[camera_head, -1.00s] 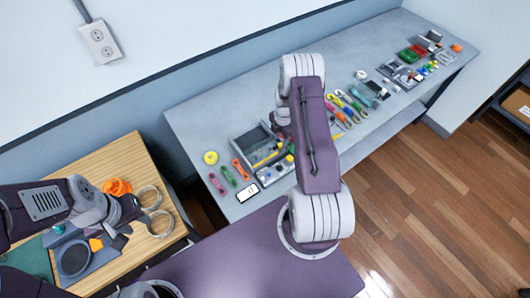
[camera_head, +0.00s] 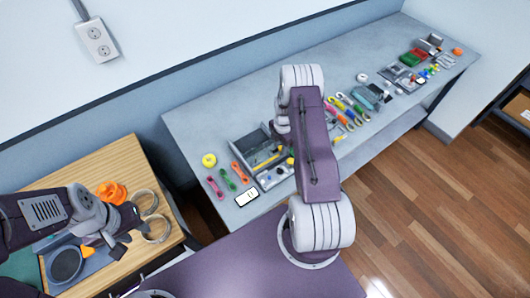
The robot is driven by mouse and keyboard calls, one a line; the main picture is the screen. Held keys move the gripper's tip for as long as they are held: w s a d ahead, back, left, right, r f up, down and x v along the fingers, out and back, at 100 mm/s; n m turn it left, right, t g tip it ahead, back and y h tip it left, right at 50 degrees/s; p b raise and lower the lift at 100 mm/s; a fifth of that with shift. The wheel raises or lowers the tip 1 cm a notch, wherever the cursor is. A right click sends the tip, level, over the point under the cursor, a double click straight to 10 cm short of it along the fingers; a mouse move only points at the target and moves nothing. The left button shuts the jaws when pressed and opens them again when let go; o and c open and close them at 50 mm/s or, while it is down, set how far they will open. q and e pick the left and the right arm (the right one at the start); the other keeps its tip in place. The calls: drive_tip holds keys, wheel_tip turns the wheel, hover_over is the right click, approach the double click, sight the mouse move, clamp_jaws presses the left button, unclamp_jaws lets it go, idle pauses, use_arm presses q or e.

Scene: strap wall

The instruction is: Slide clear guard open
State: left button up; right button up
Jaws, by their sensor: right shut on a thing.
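A grey box-like unit (camera_head: 246,146) with yellow parts and small knobs stands on the long grey bench, left of my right arm. The clear guard on it is too small and transparent to make out apart from the unit. My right gripper (camera_head: 283,128) is at the unit's right side, mostly hidden behind my own purple arm link. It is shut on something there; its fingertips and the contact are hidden. My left gripper (camera_head: 122,229) is open and empty above the wooden table, beside two tan rings (camera_head: 146,203) and an orange part (camera_head: 111,193).
Several tools (camera_head: 345,107) lie right of my arm. A grey round dish (camera_head: 66,263) sits on the wooden table. The bench's back left is clear.

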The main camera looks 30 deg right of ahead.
sight(273, 144)
drive_tip(key=shift+a+f+b, duration=0.25)
drive_tip(key=shift+f+b, duration=0.2)
drive_tip(key=shift+b, duration=0.1)
drive_tip(key=shift+w+a+f+b, duration=0.1)
drive_tip(key=shift+w+b, duration=0.75)
drive_tip(key=shift+w, duration=0.25)
drive_tip(key=shift+w+a+b, duration=0.1)
drive_tip(key=shift+w+b, duration=0.75)
drive_tip(key=shift+w, duration=0.25)
drive_tip(key=shift+w+a+b, duration=0.2)
drive_tip(key=shift+w+b, duration=1.8)
drive_tip(key=shift+w, duration=0.2)
drive_tip(key=o, duration=0.6)
drive_tip(key=shift+w+d+r+p, duration=0.1)
drive_tip(key=shift+w+r+p, duration=0.05)
drive_tip(key=shift+r+p, duration=0.45)
drive_tip(key=r+p, duration=0.2)
drive_tip(key=r, duration=0.1)
drive_tip(key=r+p, duration=0.1)
drive_tip(key=r, duration=0.1)
drive_tip(key=shift+w+d+r, duration=0.15)
drive_tip(key=shift+w, duration=0.1)
